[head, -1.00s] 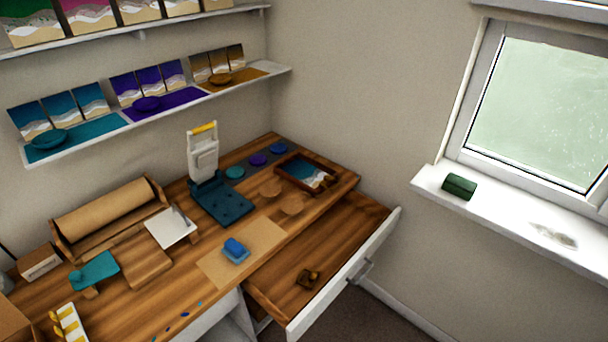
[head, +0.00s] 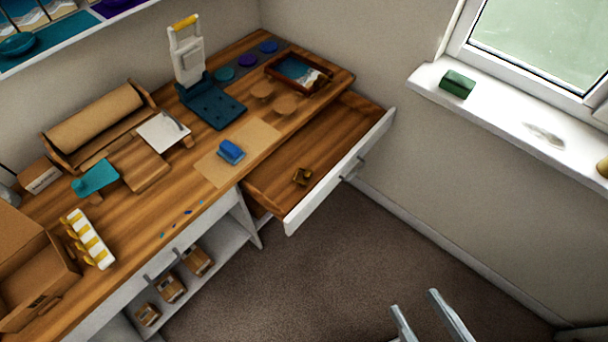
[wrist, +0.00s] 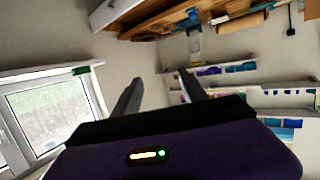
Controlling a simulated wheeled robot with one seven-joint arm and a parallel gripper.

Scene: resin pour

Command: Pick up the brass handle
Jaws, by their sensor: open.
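The brass handle (head: 302,176) looks like a small dark golden piece lying on the wooden floor of the open drawer (head: 335,150), near its front left part. My gripper (head: 418,316) is at the bottom of the head view, over the carpet, to the right of and well apart from the drawer. Its two grey fingers are spread with nothing between them. The wrist view also shows the open fingers (wrist: 160,92), with the room sideways or upside down beyond them. I cannot make out the brass handle in the wrist view.
The drawer's white front (head: 340,172) stands out from the wooden bench (head: 130,220). A blue block (head: 231,150) sits on a brown sheet beside the drawer. The windowsill (head: 500,115) holds a green block (head: 457,84). The carpet (head: 300,280) before the drawer is clear.

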